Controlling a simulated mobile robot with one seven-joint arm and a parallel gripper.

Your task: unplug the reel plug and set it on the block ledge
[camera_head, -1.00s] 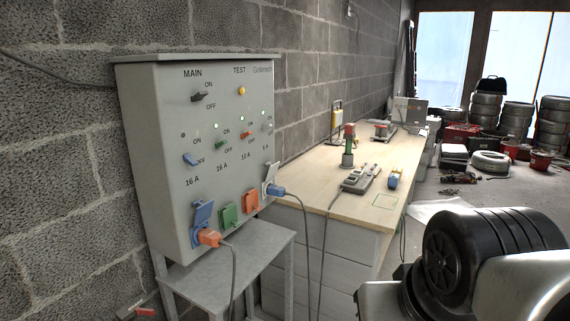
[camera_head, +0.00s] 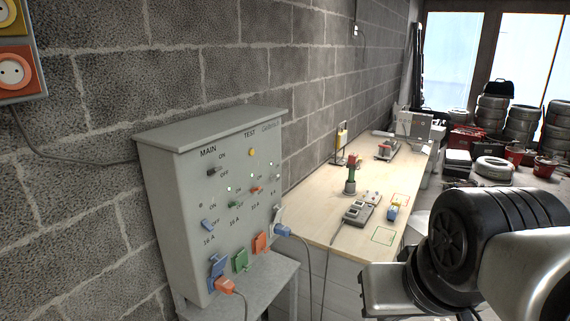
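A grey switch panel (camera_head: 185,185) stands against the block wall. An orange plug (camera_head: 225,287) with a cable sits in its lower left socket, and a blue plug (camera_head: 283,231) with a cable sits in its right socket. I cannot tell which one is the reel plug. A green socket cover (camera_head: 240,261) and an orange one (camera_head: 260,243) lie between them. A grey socket block (camera_head: 361,209) lies on the workbench; I cannot make out a ledge on it. My arm shows at lower right, but my gripper's fingers are not in view.
The wooden workbench (camera_head: 322,226) runs along the wall, with a red-and-green tool (camera_head: 351,173) and a small blue-yellow item (camera_head: 393,212) on it. Outlined squares mark its front right. A wall socket box (camera_head: 12,72) is at upper left. Tyres (camera_head: 492,170) and red bins stand behind.

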